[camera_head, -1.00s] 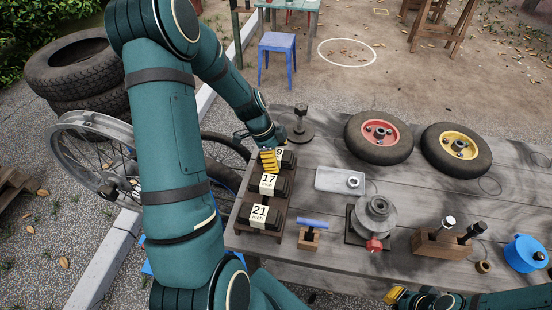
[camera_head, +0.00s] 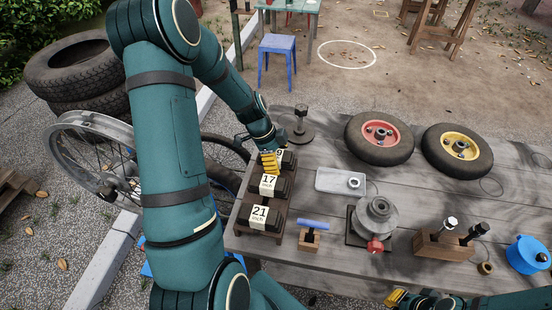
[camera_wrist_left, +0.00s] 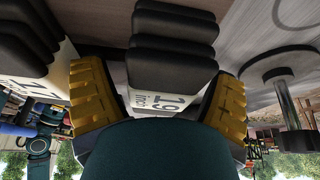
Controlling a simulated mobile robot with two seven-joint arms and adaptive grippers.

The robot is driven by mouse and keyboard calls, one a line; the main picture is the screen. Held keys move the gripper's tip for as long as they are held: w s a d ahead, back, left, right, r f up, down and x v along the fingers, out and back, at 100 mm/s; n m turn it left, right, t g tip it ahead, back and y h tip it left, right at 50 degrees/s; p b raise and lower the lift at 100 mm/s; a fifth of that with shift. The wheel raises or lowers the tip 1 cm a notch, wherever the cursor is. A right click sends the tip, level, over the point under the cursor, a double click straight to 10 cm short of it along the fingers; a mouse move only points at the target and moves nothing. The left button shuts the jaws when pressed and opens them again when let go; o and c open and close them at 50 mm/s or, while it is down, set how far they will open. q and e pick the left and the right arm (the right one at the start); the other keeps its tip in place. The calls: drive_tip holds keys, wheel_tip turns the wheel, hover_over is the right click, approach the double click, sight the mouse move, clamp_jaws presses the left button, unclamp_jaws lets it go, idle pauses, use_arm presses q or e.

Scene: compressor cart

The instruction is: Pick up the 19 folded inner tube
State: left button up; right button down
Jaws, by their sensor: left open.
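The 19 folded inner tube (camera_wrist_left: 170,50) is a black folded bundle with a white label reading 19. In the head view it sits at the far end of the wooden rack (camera_head: 238,215), mostly hidden behind my left gripper (camera_head: 270,165). In the left wrist view the yellow fingers of my left gripper (camera_wrist_left: 160,105) are open, one on each side of the labelled end. I cannot tell whether they touch it. My right gripper (camera_head: 396,298) shows only partly at the bottom edge of the head view.
The 17 tube (camera_head: 284,186) and the 21 tube (camera_head: 272,222) lie nearer in the same rack. A stand with a round base (camera_head: 301,132) is close beside the gripper. A grey tray (camera_head: 328,181) and a blue-handled tool (camera_head: 314,224) lie to the right.

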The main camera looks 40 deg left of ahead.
use_arm(q)
drive_tip(key=shift+f, duration=0.1)
idle(0.4)
drive_tip(key=c, duration=1.4)
